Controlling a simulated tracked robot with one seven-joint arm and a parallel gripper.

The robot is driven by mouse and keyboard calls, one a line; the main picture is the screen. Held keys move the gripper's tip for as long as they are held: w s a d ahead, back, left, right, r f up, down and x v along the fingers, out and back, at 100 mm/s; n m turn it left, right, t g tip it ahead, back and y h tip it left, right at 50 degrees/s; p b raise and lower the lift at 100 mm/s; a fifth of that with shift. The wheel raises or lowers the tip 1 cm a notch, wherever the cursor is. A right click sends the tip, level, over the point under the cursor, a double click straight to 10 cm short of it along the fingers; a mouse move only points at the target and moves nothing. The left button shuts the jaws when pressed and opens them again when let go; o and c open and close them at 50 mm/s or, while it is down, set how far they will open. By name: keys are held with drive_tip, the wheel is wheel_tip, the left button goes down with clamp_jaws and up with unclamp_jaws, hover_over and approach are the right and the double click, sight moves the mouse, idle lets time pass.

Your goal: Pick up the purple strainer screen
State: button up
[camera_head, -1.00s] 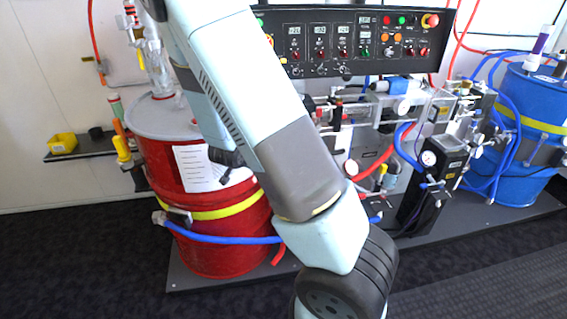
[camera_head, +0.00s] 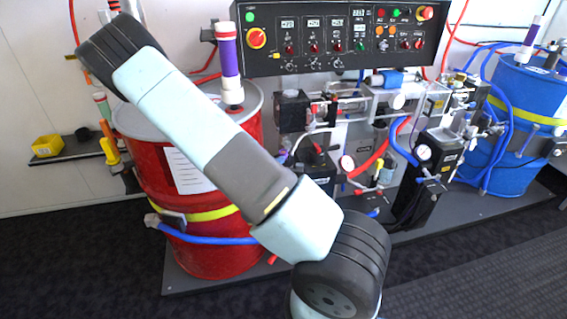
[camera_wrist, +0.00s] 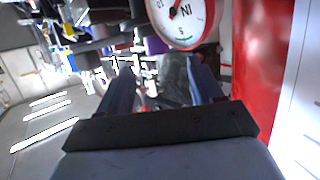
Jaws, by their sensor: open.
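I cannot pick out the purple strainer screen for certain. In the wrist view a small purple piece (camera_wrist: 155,45) shows beyond the fingers, partly hidden under a gauge. In the head view a small purple spot (camera_head: 283,158) shows at the left of the black pump parts; I cannot tell if they are the same thing. My gripper (camera_wrist: 162,75) is open in the wrist view, with its two dark fingers apart and nothing clearly held between them. It is not visible in the head view, where my arm reaches up to the left across the red drum (camera_head: 205,243).
Purple-and-white upright cylinders stand on the red drum (camera_head: 229,55) and the blue drum (camera_head: 532,40). A control panel (camera_head: 335,42) hangs behind. A round gauge (camera_wrist: 183,15) and a red surface (camera_wrist: 258,70) are close to my gripper. Hoses cross the pump area.

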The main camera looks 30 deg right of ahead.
sight(282, 153)
drive_tip(key=shift+x, duration=4.15)
drive_tip(key=shift+s, duration=0.1)
drive_tip(key=shift+c, duration=0.2)
drive_tip(key=c, duration=1)
